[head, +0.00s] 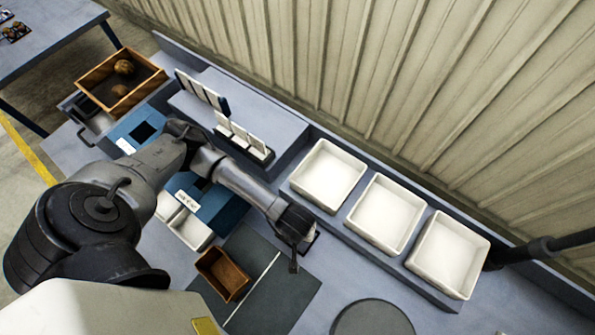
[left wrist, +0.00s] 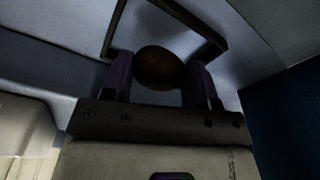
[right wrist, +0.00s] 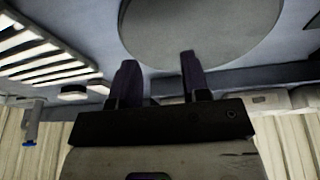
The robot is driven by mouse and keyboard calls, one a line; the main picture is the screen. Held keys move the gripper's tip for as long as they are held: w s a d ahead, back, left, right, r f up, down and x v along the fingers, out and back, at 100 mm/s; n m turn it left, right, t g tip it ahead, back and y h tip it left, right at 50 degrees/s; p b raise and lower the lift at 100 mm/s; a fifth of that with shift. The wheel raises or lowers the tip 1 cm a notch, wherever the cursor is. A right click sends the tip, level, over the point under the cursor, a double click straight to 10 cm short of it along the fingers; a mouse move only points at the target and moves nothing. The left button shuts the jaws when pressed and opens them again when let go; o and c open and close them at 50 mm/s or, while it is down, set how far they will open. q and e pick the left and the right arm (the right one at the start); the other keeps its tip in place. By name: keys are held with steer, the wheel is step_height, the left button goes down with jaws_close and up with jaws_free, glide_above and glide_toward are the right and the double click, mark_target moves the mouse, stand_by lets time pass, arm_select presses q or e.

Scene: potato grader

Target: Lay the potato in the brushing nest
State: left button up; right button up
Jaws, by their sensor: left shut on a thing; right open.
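My left gripper is shut on a brown potato (left wrist: 160,68), which sits between its two fingers (left wrist: 163,80) in the left wrist view. In the head view this gripper (head: 294,245) points down at the worktop left of the white trays, and the potato is hidden or too small to tell. A dark square outline (left wrist: 208,42) lies just beyond the potato in the left wrist view; I cannot tell whether it is the brushing nest or whether the potato touches it. My right gripper (right wrist: 155,82) is open and empty, with a round grey disc beyond it.
A wooden crate (head: 88,77) with potatoes stands at upper left. Three white trays (head: 350,212) line the back right. The grey disc (head: 372,318) is at the front. A slatted white thing (right wrist: 40,50) shows near my right gripper.

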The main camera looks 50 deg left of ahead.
arm_select(q)
steer(key=o, duration=1)
steer(key=shift+r, duration=0.1)
step_height(320, 180, up, 14)
steer(key=s+d, duration=0.1)
steer(key=shift+s+f+b, duration=0.15)
steer(key=shift+f+b, duration=0.05)
steer(key=shift+b, duration=0.1)
